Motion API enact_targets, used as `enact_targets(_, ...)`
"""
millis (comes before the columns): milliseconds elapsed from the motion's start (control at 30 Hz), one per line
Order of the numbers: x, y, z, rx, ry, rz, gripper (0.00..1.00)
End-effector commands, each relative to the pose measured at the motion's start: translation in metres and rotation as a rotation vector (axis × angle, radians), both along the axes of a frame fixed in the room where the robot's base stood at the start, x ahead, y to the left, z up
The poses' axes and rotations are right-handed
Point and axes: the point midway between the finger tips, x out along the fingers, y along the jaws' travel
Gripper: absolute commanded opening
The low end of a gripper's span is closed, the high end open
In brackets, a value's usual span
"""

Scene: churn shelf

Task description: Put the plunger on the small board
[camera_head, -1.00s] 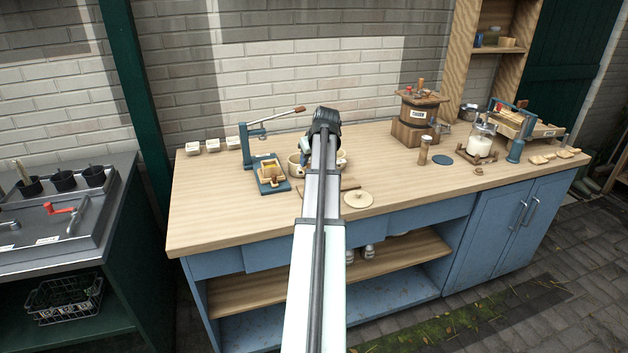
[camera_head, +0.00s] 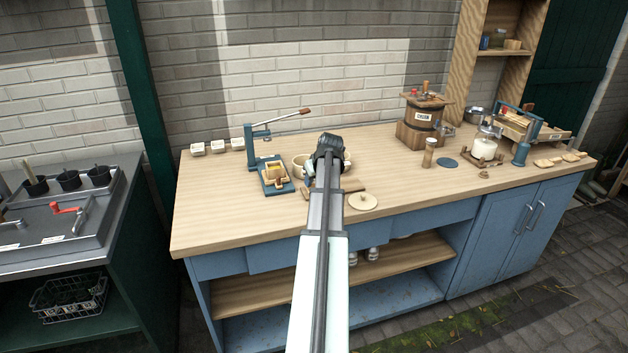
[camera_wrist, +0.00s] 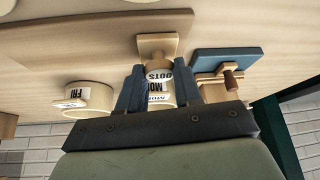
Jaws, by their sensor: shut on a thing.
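My gripper (camera_wrist: 160,92) shows in the wrist view with its two blue fingers shut on the plunger. The plunger (camera_wrist: 157,44) is pale wood with a square plate at one end, and a labelled part sits between the fingers. In the head view the arm's dark end (camera_head: 329,147) is over the middle of the worktop, and it hides the plunger and fingertips. The small board (camera_head: 353,186) seems to be the flat brown wood near the front edge, partly hidden behind my arm. I cannot tell how high the plunger is above the worktop.
A blue lever press (camera_head: 274,180) holding a wooden mould stands left of my gripper. A cup marked FRI (camera_wrist: 88,98) and one marked MON (camera_wrist: 158,87) are close by. A round pale disc (camera_head: 362,201) lies by the board. The worktop's left front (camera_head: 220,220) is clear.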

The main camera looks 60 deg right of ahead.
Motion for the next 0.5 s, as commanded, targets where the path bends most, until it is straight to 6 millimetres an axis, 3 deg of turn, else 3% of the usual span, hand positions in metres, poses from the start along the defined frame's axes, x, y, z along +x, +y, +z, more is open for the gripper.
enact_targets(67,-0.0001,0.0002,-0.0022,0.0,0.0,0.0,0.05)
enact_targets(100,-0.0001,0.0,-0.0017,0.0,0.0,0.0,0.38)
enact_targets(333,0.0,0.0,-0.0015,0.0,0.0,0.0,0.6)
enact_targets(500,0.0,0.0,-0.0015,0.0,0.0,0.0,0.6)
